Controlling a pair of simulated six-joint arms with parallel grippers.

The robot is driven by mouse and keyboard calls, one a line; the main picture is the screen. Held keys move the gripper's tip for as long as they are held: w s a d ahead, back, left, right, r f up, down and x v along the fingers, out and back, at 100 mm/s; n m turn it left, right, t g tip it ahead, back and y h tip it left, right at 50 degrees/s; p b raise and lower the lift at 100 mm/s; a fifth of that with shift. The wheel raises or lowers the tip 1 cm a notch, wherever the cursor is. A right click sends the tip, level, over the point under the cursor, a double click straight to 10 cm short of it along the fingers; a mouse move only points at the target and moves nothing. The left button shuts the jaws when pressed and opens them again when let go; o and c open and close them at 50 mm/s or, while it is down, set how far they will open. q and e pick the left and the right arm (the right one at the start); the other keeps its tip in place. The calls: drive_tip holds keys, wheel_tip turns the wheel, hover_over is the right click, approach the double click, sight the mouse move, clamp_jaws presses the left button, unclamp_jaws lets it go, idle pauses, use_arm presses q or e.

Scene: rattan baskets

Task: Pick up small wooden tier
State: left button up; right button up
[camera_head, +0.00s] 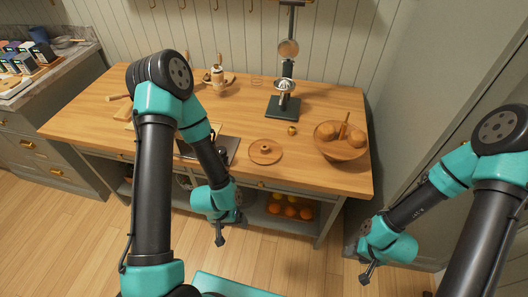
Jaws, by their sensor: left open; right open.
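A small round wooden tier (258,158) with a short knob at its middle lies flat on the wooden table, near the front edge. Nothing rests on it that I can make out. My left gripper (220,238) is open and empty, in front of the table, below and left of the tier. My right gripper (366,277) is open and empty, farther right and well away from the table. Neither gripper touches the tier.
On the table (330,101) a wooden bowl (341,151) holding round things stands right of the tier. A small gold ball (292,130) and a dark-based juicer stand (283,108) are behind it. A dark board (222,148) is left, partly behind my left arm. Oranges (290,211) sit on the shelf below.

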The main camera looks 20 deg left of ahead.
use_arm(q)
drive_tip(key=shift+c, duration=0.2)
drive_tip(key=c, duration=0.5)
drive_tip(key=shift+w, duration=0.1)
